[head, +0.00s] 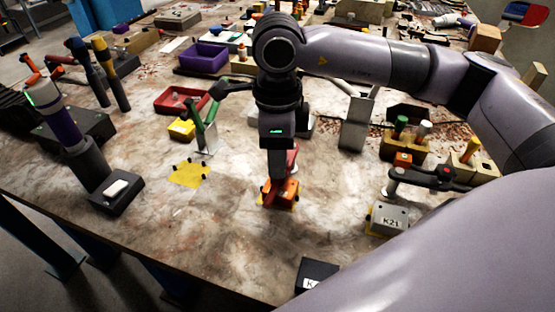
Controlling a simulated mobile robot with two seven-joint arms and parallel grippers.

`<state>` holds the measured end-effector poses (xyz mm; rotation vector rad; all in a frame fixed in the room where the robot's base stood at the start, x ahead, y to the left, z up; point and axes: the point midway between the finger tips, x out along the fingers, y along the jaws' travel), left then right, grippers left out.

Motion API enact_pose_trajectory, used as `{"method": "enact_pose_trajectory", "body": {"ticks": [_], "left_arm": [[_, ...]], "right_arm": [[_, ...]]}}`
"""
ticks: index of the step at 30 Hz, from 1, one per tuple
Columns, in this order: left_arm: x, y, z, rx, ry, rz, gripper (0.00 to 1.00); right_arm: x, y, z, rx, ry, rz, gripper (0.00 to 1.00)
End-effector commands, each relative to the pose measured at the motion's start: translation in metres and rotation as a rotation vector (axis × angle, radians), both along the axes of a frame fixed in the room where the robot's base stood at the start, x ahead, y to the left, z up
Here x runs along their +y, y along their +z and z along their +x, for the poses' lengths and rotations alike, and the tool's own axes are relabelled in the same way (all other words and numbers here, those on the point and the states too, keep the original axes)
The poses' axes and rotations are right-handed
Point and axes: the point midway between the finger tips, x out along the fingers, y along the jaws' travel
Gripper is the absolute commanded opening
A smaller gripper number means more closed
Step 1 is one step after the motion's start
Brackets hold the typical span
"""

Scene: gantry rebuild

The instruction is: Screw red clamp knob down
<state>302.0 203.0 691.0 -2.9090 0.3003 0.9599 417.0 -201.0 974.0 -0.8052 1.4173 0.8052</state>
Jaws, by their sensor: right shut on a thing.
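My right gripper (279,182) points straight down over a small orange-red clamp (285,197) on the bench, in the middle of the view. Its fingers are shut on the red part at the top of the clamp, which I take to be the red clamp knob. The fingers and the gripper body hide most of the knob, so its thread and height cannot be made out. A red upright piece (292,160) shows just right of the fingers. A yellow patch shows under the clamp. My left gripper is not in view.
A green-handled clamp (208,125) and a yellow patch (189,174) lie to the left. A grey block marked K21 (388,219) with a black-armed clamp stands to the right. A black block (317,276) sits at the front edge. Bare bench lies between the clamp and the front edge.

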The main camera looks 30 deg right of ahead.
Motion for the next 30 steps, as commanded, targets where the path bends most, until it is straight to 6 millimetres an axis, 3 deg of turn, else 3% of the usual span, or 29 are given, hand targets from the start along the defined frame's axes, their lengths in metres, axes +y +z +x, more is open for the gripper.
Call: {"method": "enact_pose_trajectory", "body": {"ticks": [3,15,16,17,26,30], "left_arm": [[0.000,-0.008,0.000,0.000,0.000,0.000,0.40],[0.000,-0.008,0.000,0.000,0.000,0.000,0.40],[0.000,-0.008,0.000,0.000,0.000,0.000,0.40],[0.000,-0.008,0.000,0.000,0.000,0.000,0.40],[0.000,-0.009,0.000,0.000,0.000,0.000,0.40],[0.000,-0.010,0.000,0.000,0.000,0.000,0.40]], "right_arm": [[0.001,-0.001,0.000,-0.002,-0.070,0.003,0.13],[0.001,0.001,0.000,-0.002,-0.106,0.003,0.13],[0.001,0.001,0.000,-0.002,-0.106,0.003,0.49],[0.001,0.001,0.000,-0.002,-0.106,0.003,0.59],[0.000,0.002,0.001,-0.001,-0.105,0.002,0.60],[0.001,0.015,0.001,-0.005,-0.106,0.003,0.60]]}}
